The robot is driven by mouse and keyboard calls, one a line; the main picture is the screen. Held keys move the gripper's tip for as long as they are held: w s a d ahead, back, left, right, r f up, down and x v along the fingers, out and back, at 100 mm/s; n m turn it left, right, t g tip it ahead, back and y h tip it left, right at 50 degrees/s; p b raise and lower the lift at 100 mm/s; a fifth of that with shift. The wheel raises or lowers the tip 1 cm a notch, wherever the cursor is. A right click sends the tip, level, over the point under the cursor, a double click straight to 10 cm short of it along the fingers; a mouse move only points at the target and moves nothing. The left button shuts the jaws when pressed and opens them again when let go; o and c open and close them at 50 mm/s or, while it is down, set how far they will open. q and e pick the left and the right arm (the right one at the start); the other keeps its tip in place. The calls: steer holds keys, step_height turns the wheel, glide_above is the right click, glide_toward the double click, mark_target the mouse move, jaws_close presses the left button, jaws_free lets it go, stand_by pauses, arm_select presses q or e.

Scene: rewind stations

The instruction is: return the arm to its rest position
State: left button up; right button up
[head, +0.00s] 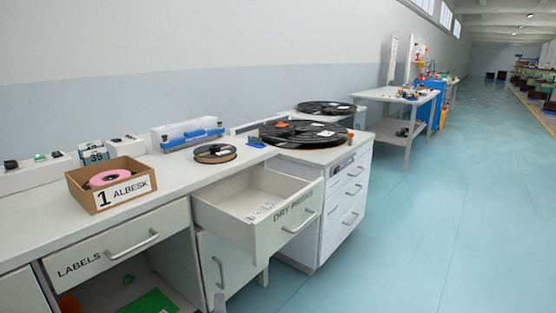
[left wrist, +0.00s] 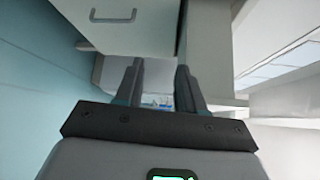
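My left gripper (left wrist: 160,82) is open in the left wrist view, with a clear gap between its two dark fingers and nothing held. In the head view only a small grey tip of my left gripper (head: 220,303) shows at the bottom edge, in front of the lower cabinet and below the open drawer. A pale cabinet front with a handle (left wrist: 113,17) lies beyond the fingers in the left wrist view. I cannot tell whether the gripper touches anything. My right gripper is out of view.
The drawer marked DRY PACKS (head: 250,215) stands open, with small packets inside. The LABELS drawer (head: 120,247) is above an open bay. A cardboard box (head: 110,185), a small reel (head: 215,153) and large black reels (head: 303,133) are on the counter. Floor is free at right.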

arm_select(q)
steer(key=s+a+f+n+g+h, duration=0.2)
steer(key=s+f+n+g+h, duration=0.4)
steer(key=s+f, duration=1.15)
steer(key=s+d+f+n+g+h, duration=0.1)
steer(key=s+d+n+g, duration=0.2)
steer(key=s+n+g, duration=0.5)
steer(key=s+d+n+g+h, duration=0.1)
steer(key=s+d+n+g, duration=0.2)
steer(key=s, duration=1)
step_height(320, 180, up, 25)
steer(key=n+t+p, duration=0.1)
steer(key=n+p, duration=0.1)
steer(key=p, duration=2.3)
steer(key=shift+w, duration=0.1)
